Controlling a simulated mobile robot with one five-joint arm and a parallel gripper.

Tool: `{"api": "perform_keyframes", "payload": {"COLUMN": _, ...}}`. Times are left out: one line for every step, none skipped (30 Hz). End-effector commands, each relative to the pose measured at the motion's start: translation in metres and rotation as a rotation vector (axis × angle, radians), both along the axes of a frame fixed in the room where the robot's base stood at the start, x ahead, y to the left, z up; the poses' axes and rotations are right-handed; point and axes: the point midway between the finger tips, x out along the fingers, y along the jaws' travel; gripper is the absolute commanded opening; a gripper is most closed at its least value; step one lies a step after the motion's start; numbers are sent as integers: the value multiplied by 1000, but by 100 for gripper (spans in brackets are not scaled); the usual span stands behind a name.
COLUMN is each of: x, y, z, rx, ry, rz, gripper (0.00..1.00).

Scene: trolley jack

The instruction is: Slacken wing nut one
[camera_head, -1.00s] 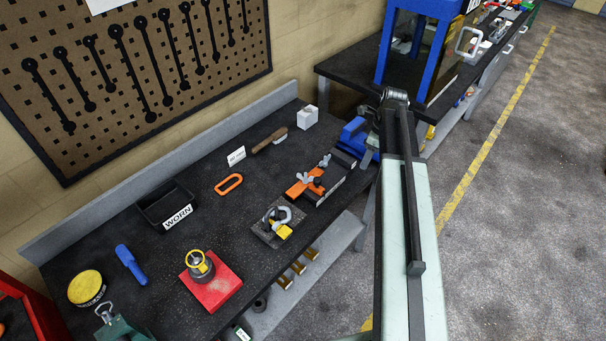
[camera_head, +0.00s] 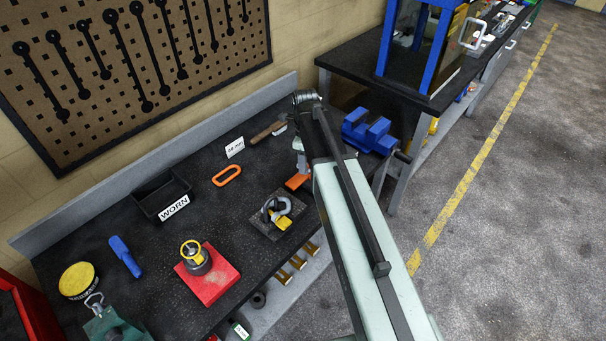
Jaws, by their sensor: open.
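The orange clamp plate (camera_head: 297,183) lies on the dark bench; only its left end shows, as my arm covers the rest. The wing nuts on it are hidden behind my arm, so I cannot tell which is wing nut one. My gripper (camera_head: 302,168) hangs down at the far end of my arm, small and partly hidden, just above the plate's visible end. It is open, but its fingers are hard to make out. I cannot tell whether it touches a wing nut.
A dark plate with a grey ring and yellow part (camera_head: 278,215) is just left of the clamp. A blue vise (camera_head: 368,130) stands to the right. An orange loop (camera_head: 227,176), WORN tray (camera_head: 162,200) and red block (camera_head: 208,274) lie farther left.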

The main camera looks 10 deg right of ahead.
Motion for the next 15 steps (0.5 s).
{"api": "perform_keyframes", "payload": {"x": 0, "y": 0, "z": -17, "rx": 0, "ry": 0, "rz": 0, "gripper": 42}}
{"api": "perform_keyframes", "payload": {"x": 0, "y": 0, "z": -21, "rx": 0, "ry": 0, "rz": 0, "gripper": 42}}
{"api": "perform_keyframes", "payload": {"x": 0, "y": 0, "z": -23, "rx": 0, "ry": 0, "rz": 0, "gripper": 42}}
{"api": "perform_keyframes", "payload": {"x": 0, "y": 0, "z": -25, "rx": 0, "ry": 0, "rz": 0, "gripper": 42}}
{"api": "perform_keyframes", "payload": {"x": 0, "y": 0, "z": -25, "rx": 0, "ry": 0, "rz": 0, "gripper": 42}}
{"api": "perform_keyframes", "payload": {"x": 0, "y": 0, "z": -25, "rx": 0, "ry": 0, "rz": 0, "gripper": 42}}
{"api": "perform_keyframes", "payload": {"x": 0, "y": 0, "z": -24, "rx": 0, "ry": 0, "rz": 0, "gripper": 42}}
{"api": "perform_keyframes", "payload": {"x": 0, "y": -1, "z": -24, "rx": 0, "ry": 0, "rz": 0, "gripper": 42}}
{"api": "perform_keyframes", "payload": {"x": 0, "y": -1, "z": -23, "rx": 0, "ry": 0, "rz": 0, "gripper": 42}}
{"api": "perform_keyframes", "payload": {"x": 0, "y": -1, "z": -22, "rx": 0, "ry": 0, "rz": -1, "gripper": 42}}
{"api": "perform_keyframes", "payload": {"x": 0, "y": -1, "z": -22, "rx": 0, "ry": 0, "rz": -1, "gripper": 42}}
{"api": "perform_keyframes", "payload": {"x": 0, "y": -1, "z": -22, "rx": 0, "ry": 0, "rz": -1, "gripper": 42}}
{"api": "perform_keyframes", "payload": {"x": 0, "y": -1, "z": -22, "rx": 0, "ry": 0, "rz": -1, "gripper": 34}}
{"api": "perform_keyframes", "payload": {"x": 0, "y": -1, "z": -22, "rx": 0, "ry": 0, "rz": -1, "gripper": 25}}
{"api": "perform_keyframes", "payload": {"x": 0, "y": -1, "z": -22, "rx": 0, "ry": 0, "rz": -1, "gripper": 14}}
